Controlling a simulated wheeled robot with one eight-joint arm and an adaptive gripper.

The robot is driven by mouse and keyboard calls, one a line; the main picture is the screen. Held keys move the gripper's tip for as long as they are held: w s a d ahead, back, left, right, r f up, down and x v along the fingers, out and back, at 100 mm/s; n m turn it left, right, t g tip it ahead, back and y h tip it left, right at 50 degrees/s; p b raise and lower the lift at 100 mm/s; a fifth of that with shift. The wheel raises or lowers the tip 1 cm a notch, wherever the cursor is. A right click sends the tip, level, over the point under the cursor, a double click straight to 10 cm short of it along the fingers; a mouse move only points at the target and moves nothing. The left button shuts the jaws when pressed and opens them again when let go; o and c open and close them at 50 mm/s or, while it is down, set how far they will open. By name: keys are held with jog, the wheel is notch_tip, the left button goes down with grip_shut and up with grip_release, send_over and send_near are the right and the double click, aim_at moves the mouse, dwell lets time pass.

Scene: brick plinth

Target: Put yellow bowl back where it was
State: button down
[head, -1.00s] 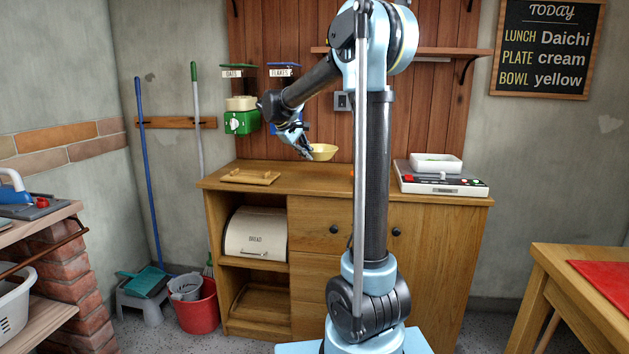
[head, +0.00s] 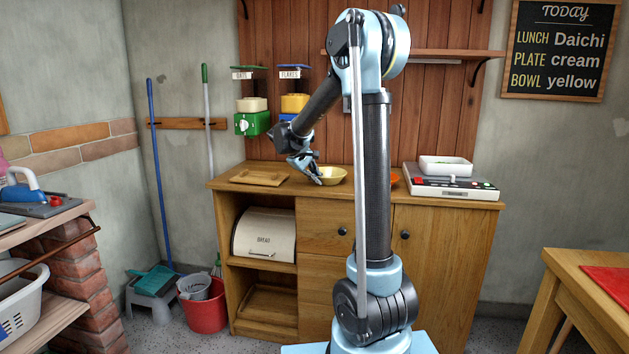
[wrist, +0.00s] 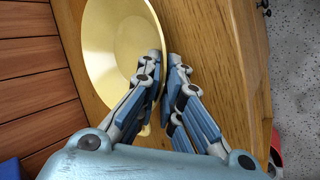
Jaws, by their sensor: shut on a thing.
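The yellow bowl (head: 333,176) is at the top of the wooden cabinet (head: 300,193), just left of my arm's column. It looks upright; I cannot tell whether its base touches the wood. My gripper (head: 318,179) is at the bowl's left front side and is shut on its rim. In the wrist view the bowl (wrist: 110,50) shows its inside, empty where seen, and my gripper's fingers (wrist: 164,75) pinch its wall from both sides. Part of the bowl is hidden by the fingers.
A wooden tray (head: 259,177) lies to the left on the cabinet. An orange item (head: 395,178) shows partly behind my arm. A scale (head: 450,185) with a white dish (head: 446,165) stands to the right. Two dispensers (head: 253,122) hang on the wall behind. A chalkboard (head: 556,50) reads bowl yellow.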

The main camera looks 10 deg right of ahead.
jog(key=c, duration=2)
grip_release()
jog(key=shift+c, duration=0.2)
jog(key=shift+r, duration=0.1)
jog(key=v, duration=1.2)
